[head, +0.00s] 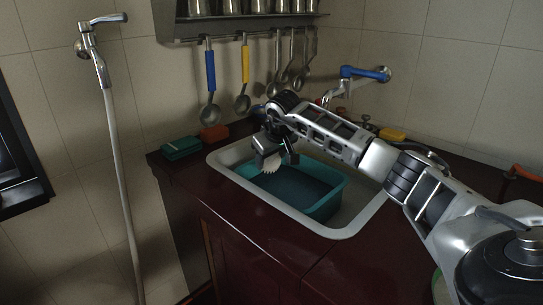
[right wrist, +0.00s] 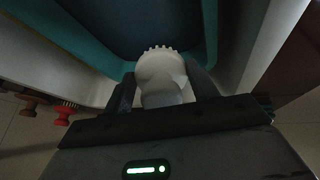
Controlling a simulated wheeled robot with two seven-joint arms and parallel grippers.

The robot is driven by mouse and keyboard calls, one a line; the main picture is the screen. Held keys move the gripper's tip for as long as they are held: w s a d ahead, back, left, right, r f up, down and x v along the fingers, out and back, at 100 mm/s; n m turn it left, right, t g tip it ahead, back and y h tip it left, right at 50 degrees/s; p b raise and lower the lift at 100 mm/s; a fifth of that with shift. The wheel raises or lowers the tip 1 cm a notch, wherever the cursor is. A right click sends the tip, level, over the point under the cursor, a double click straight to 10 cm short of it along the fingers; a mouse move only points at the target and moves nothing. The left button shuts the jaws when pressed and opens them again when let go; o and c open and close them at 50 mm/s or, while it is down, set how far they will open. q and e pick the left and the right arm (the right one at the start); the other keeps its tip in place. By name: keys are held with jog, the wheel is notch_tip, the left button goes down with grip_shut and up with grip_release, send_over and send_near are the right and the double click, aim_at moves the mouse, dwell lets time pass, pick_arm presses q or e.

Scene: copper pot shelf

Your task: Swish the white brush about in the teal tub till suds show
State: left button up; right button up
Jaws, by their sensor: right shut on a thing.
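The teal tub (head: 325,206) sits in the sink basin in the head view. Its inside looks dark, and I see no suds. My right gripper (head: 275,158) is over the tub's far left part and points down. It is shut on the white brush (head: 271,165), whose bristles face down near the tub's rim. In the right wrist view the white brush (right wrist: 162,72) sits between the two fingers (right wrist: 160,92), with the teal tub (right wrist: 92,45) beyond it. I cannot tell whether the bristles touch anything. My left gripper is not in view.
The light sink rim (head: 296,214) surrounds the tub on a dark red counter (head: 258,207). A green box (head: 181,148) and an orange block (head: 214,133) stand at the left back. A blue-handled tap (head: 364,74) and hanging ladles (head: 211,85) are behind.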

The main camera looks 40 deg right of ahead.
notch_tip(320, 180, down, 3)
jog(key=shift+r+b, duration=0.15)
jog(key=shift+b, duration=0.3)
notch_tip(320, 180, down, 6)
jog(key=b, duration=0.3)
jog(key=shift+r, duration=0.1)
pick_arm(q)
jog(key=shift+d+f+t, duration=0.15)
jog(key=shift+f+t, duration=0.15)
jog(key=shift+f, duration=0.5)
pick_arm(e)
jog(key=shift+a, duration=0.15)
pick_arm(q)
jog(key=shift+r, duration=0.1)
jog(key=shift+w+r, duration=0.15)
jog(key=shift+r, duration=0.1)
pick_arm(e)
jog(key=shift+w+r, duration=0.15)
